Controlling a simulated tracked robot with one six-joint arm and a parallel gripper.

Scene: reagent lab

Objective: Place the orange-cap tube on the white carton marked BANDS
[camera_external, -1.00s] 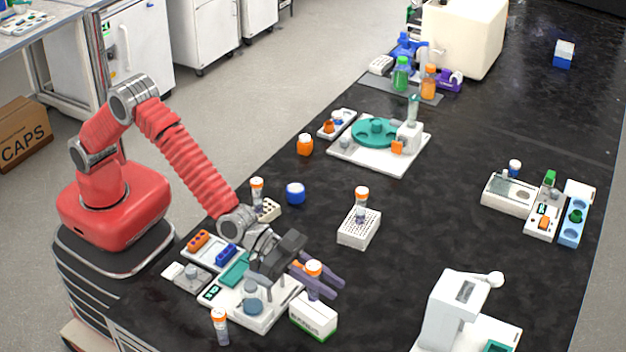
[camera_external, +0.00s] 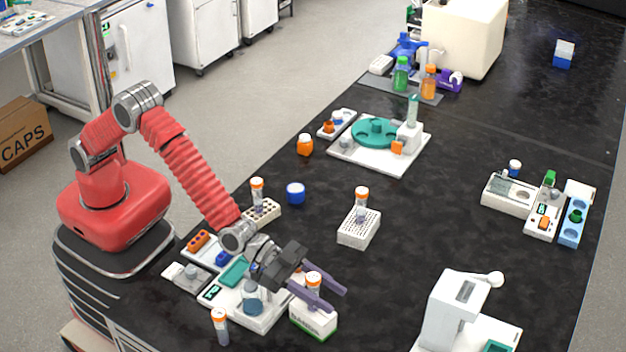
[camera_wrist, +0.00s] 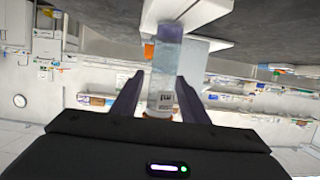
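An orange-cap tube (camera_external: 313,280) is upright over the white carton (camera_external: 312,323), which has a green lower edge; its base seems to rest on the carton top, but a finger hides part of it. The carton's lettering is too small to read. My gripper (camera_external: 341,300) is open, with one finger on each side of the tube. In the wrist view, the clear tube (camera_wrist: 165,75) stands between my two spread fingers (camera_wrist: 158,88), with a gap at least on the left.
Other orange-cap tubes stand at the front left (camera_external: 220,327), in a beige rack (camera_external: 265,211) and on a white perforated rack (camera_external: 358,232). A white device (camera_external: 240,305) is close left of the carton. The bench right of the carton is clear up to a white instrument (camera_external: 450,310).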

